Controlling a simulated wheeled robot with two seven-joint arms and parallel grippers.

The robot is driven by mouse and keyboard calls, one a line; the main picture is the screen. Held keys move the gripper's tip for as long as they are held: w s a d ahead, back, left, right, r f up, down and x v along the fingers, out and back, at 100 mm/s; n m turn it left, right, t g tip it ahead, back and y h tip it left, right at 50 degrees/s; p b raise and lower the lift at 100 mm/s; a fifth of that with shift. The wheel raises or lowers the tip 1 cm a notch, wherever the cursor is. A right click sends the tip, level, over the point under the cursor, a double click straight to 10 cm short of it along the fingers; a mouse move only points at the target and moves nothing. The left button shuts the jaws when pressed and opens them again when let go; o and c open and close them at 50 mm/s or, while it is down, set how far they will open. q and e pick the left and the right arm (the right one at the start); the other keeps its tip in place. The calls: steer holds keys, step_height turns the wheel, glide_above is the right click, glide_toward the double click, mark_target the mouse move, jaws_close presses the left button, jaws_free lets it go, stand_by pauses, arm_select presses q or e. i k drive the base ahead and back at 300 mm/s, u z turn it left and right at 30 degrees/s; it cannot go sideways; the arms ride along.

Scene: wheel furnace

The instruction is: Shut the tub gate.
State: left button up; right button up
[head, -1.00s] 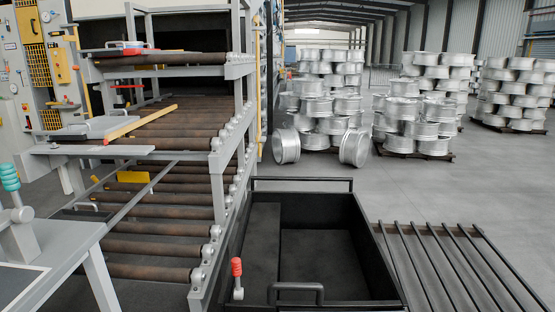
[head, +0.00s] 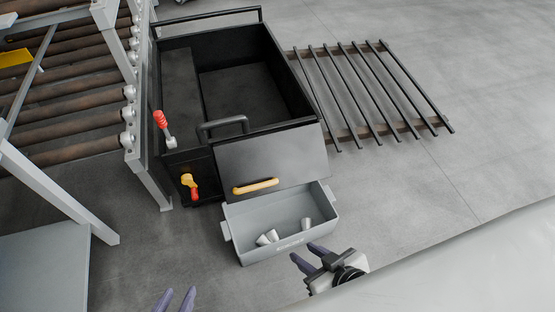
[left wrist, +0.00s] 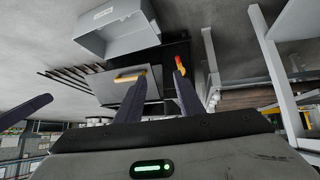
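The black tub (head: 291,75) stands beside the roller rack. Its front gate, a dark panel (head: 268,160) with a yellow handle (head: 255,186), slopes outward over a grey bin (head: 240,242); it looks open. The gate also shows in the left wrist view (left wrist: 112,86), with its handle (left wrist: 130,78). My left gripper (head: 175,300) is open and empty at the bottom edge, apart from the tub. The left wrist view shows its fingers (left wrist: 158,95) spread. My right gripper (head: 312,254) is open and empty, just right of and in front of the bin.
A red-handled lever (head: 161,120) and a yellow-and-red lever (head: 190,184) sit on the tub's left front. A slatted rack (head: 370,95) lies right of the tub. Floor at the right is clear.

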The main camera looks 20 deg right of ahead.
mark_target(252, 168)
steer(key=z, duration=2.1)
steer(key=i, duration=1.6)
steer(key=u, duration=2.8)
